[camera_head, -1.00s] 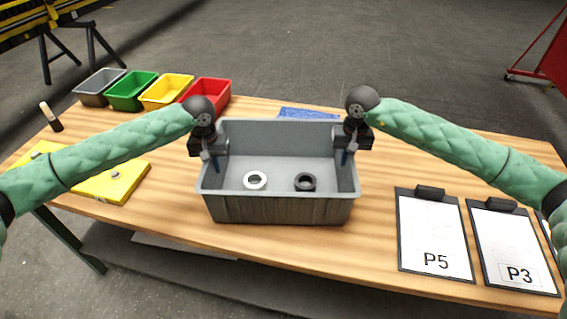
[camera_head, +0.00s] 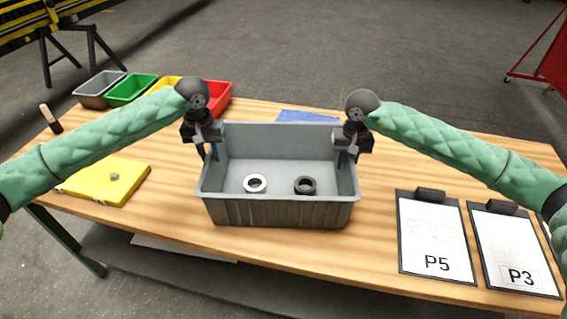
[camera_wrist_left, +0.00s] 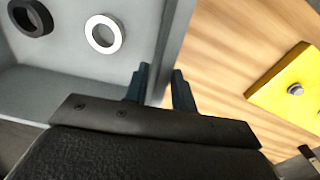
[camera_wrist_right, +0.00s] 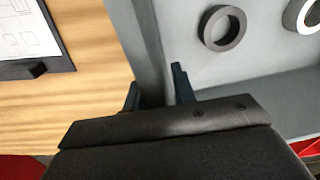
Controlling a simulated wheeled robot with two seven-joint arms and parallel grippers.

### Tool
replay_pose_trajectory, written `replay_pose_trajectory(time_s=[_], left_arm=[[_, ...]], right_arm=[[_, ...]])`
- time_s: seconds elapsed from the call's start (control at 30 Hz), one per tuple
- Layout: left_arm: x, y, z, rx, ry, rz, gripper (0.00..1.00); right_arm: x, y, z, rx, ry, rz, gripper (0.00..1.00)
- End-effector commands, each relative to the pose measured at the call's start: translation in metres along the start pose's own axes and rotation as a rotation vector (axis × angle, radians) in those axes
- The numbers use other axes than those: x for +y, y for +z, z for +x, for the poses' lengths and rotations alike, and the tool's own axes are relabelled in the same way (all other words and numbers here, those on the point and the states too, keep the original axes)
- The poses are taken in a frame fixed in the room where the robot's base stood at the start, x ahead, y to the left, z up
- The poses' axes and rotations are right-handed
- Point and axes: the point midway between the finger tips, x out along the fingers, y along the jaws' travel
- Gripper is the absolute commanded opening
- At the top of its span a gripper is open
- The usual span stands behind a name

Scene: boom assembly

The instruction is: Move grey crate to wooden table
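The grey crate (camera_head: 280,211) stands on the wooden table (camera_head: 170,228) near its front edge. A white ring (camera_head: 255,184) and a black ring (camera_head: 305,185) lie inside it. My left gripper (camera_head: 208,153) is at the crate's left wall. In the left wrist view its fingers (camera_wrist_left: 160,85) are apart, one on each side of the wall. My right gripper (camera_head: 347,157) is at the right wall. In the right wrist view its fingers (camera_wrist_right: 157,88) are apart, with the wall between them. I see no firm contact of fingers and wall.
Grey (camera_head: 98,90), green (camera_head: 132,89), yellow (camera_head: 166,85) and red (camera_head: 218,97) bins stand at the back left. A yellow case (camera_head: 105,184) lies left of the crate. Clipboards P5 (camera_head: 434,235) and P3 (camera_head: 512,250) lie at right. A blue sheet (camera_head: 306,115) lies behind the crate.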

Motion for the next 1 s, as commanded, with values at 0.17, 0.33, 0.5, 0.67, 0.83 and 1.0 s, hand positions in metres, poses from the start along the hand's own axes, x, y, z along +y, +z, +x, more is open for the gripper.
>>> replay_pose_trajectory(time_s=[0.17, 0.33, 0.5, 0.67, 0.83, 1.0], left_arm=[[0.000, -0.001, -0.032, 0.002, 0.001, -0.001, 0.26], [0.000, -0.001, -0.051, 0.001, 0.001, -0.001, 0.26], [-0.001, 0.000, -0.058, 0.000, -0.001, -0.002, 0.26], [-0.001, 0.000, -0.058, 0.000, 0.000, -0.002, 0.26], [-0.001, 0.000, -0.058, 0.000, 0.000, -0.001, 0.26], [0.000, 0.000, -0.058, 0.000, 0.000, -0.001, 0.26]], right_arm=[[0.000, 0.000, 0.000, 0.000, 0.000, 0.000, 0.26], [0.000, 0.000, 0.000, 0.000, 0.000, 0.000, 0.26], [0.000, 0.000, -0.003, 0.001, 0.000, 0.000, 0.26], [0.000, -0.001, -0.020, 0.003, -0.001, -0.001, 0.26], [0.000, -0.001, -0.052, 0.003, -0.001, -0.001, 0.26], [0.000, -0.001, -0.084, 0.002, -0.001, 0.000, 0.26]])
